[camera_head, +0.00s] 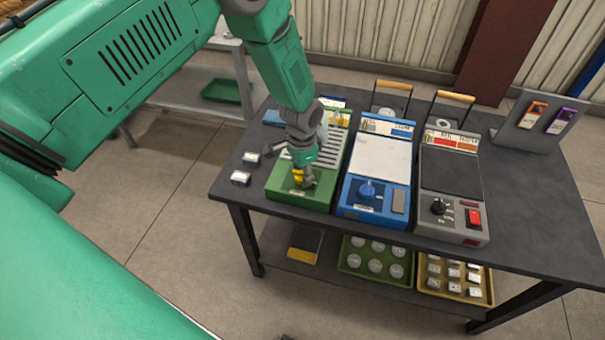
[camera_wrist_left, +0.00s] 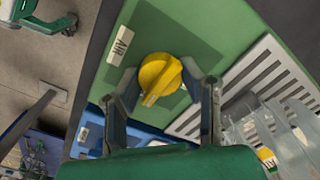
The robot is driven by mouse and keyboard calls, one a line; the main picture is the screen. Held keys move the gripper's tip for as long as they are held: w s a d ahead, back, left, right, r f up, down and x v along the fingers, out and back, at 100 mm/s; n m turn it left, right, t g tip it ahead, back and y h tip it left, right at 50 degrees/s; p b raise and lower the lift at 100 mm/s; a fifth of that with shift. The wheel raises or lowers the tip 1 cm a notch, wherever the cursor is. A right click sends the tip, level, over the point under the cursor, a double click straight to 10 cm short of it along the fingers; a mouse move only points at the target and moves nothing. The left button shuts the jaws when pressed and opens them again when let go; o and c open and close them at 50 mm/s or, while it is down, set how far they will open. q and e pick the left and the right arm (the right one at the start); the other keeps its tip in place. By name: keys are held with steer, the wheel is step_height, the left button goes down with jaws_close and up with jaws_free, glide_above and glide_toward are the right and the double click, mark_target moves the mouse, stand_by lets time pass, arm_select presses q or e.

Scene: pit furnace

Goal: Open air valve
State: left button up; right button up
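The air valve is a yellow round knob (camera_wrist_left: 160,78) on the front of a green unit (camera_wrist_left: 205,28), beside a label reading AIR (camera_wrist_left: 121,46). In the head view, the yellow knob (camera_head: 298,174) is partly hidden by my left gripper (camera_head: 303,180), which points down at the front of the green unit (camera_head: 285,186). In the left wrist view, the fingers of my left gripper (camera_wrist_left: 158,80) stand apart on either side of the knob. A narrow gap shows at the left finger; contact at the right finger is unclear. My right gripper is not in view.
A blue unit (camera_head: 365,205) with a blue knob and a grey unit (camera_head: 450,222) with a red switch stand to the right on the dark table (camera_head: 515,210). Trays of parts (camera_head: 375,260) sit on the lower shelf.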

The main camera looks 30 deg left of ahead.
arm_select(q)
steer(key=o, duration=0.4)
steer(key=shift+w, duration=0.1)
steer(key=shift+r, duration=0.15)
step_height(320, 180, up, 12)
